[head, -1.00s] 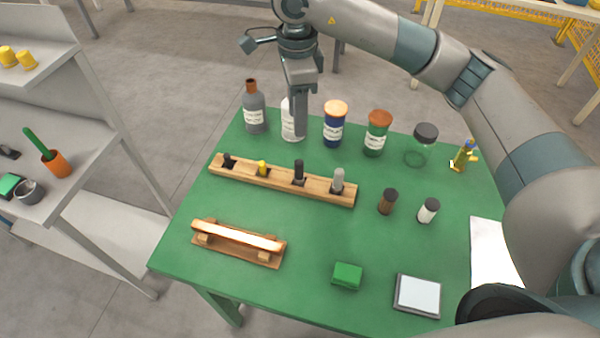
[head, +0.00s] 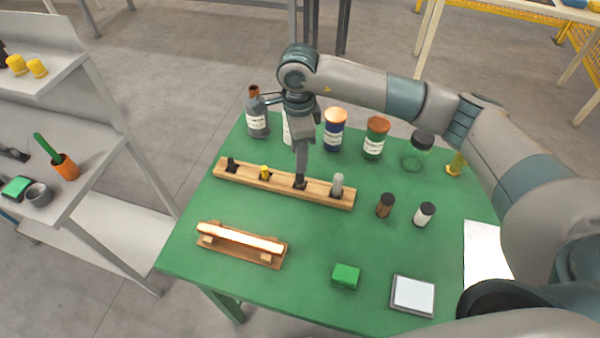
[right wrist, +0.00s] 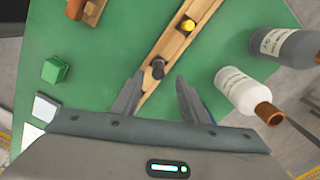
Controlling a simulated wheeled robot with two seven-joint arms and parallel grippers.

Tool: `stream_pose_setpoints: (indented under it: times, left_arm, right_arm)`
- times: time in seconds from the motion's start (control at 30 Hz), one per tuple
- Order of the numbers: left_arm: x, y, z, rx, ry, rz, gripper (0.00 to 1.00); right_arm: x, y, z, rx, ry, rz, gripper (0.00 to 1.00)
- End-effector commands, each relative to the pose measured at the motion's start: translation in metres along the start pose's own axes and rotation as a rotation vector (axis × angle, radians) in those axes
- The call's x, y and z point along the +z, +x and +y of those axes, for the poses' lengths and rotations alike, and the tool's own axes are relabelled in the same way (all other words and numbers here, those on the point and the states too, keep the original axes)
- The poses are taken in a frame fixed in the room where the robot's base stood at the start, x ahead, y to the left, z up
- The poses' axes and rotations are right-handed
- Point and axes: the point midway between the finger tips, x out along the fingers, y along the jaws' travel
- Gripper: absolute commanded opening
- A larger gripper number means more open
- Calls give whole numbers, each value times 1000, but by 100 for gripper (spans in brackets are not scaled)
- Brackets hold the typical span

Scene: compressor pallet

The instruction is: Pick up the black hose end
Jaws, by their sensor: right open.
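A wooden rack (head: 225,179) on the green table holds a row of upright pieces. The black hose end (head: 300,182) stands in its third slot from the left, mostly hidden by my right gripper in the head view. In the right wrist view the black hose end (right wrist: 158,68) shows between the fingertips, with a gap on each side. My right gripper (head: 301,174) is open and points down over it; its two fingers (right wrist: 160,79) show in the wrist view. A shorter black piece (head: 232,164) stands at the rack's left end. My left gripper is out of view.
A yellow piece (head: 265,172) and a grey piece (head: 337,184) flank the black hose end in the rack. Bottles, including a grey one (head: 256,118) and a blue jar (head: 333,130), stand close behind.

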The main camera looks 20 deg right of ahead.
Motion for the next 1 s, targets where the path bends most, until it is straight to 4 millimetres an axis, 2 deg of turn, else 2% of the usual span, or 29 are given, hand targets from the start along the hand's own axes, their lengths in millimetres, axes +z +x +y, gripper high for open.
stream_pose_setpoints:
  times: [0.03,0.2,0.57,0.73,1.0]
  left_arm:
    - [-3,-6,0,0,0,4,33]
    - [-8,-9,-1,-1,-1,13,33]
    - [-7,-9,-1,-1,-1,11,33]
    - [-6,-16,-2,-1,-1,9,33]
    - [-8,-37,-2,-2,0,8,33]
  right_arm:
    - [0,5,1,4,1,1,40]
    - [0,20,0,1,0,0,40]
    - [0,22,0,0,0,0,40]
    - [0,26,1,1,1,0,40]
    - [-2,54,4,3,1,0,40]
